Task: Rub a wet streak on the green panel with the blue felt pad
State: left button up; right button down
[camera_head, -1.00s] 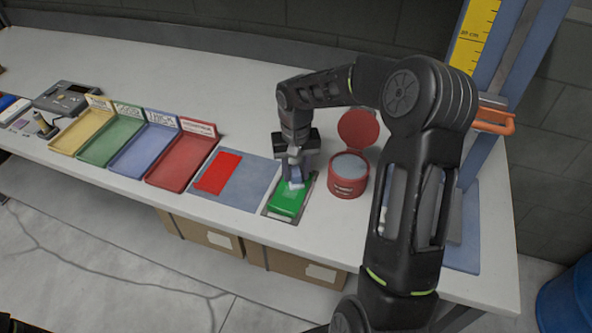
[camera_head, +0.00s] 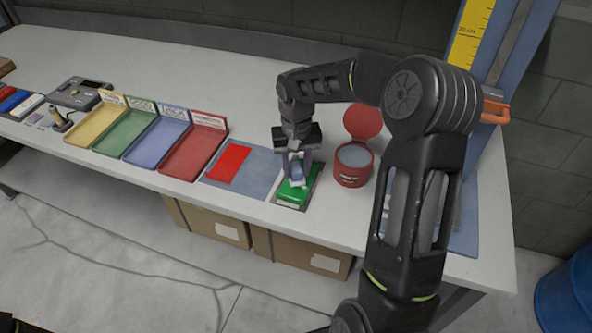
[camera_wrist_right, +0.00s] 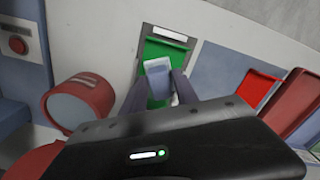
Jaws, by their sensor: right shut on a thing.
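The green panel (camera_head: 291,191) lies in a grey frame near the front edge of the bench. It also shows in the right wrist view (camera_wrist_right: 160,48). My right gripper (camera_head: 296,173) points down over it, shut on the blue felt pad (camera_head: 297,170). In the right wrist view the pad (camera_wrist_right: 157,68) sits between the two fingers, over the panel. Its contact with the panel is hard to make out. A pale patch shows beside the pad; I cannot tell if it is a wet streak. My left gripper is not in view.
A red round tin (camera_head: 352,165) with its lid open stands close right of the panel. A red sheet (camera_head: 229,163) on a blue-grey mat (camera_head: 262,160) lies to the left. Beyond are red (camera_head: 194,153), blue, green and yellow trays.

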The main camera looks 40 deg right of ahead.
notch_tip(320, 180, up, 2)
jog(key=shift+a+r+p, duration=0.1)
jog(key=shift+a+p, duration=0.05)
jog(key=shift+p, duration=0.35)
jog(key=shift+r+p, duration=0.75)
jog(key=shift+r, duration=0.5)
jog(key=shift+f, duration=0.1)
jog(key=shift+f+b, duration=0.15)
jog(key=shift+b, duration=0.3)
jog(key=shift+f+b, duration=0.15)
jog(key=shift+b, duration=1.05)
jog(key=shift+r, duration=0.3)
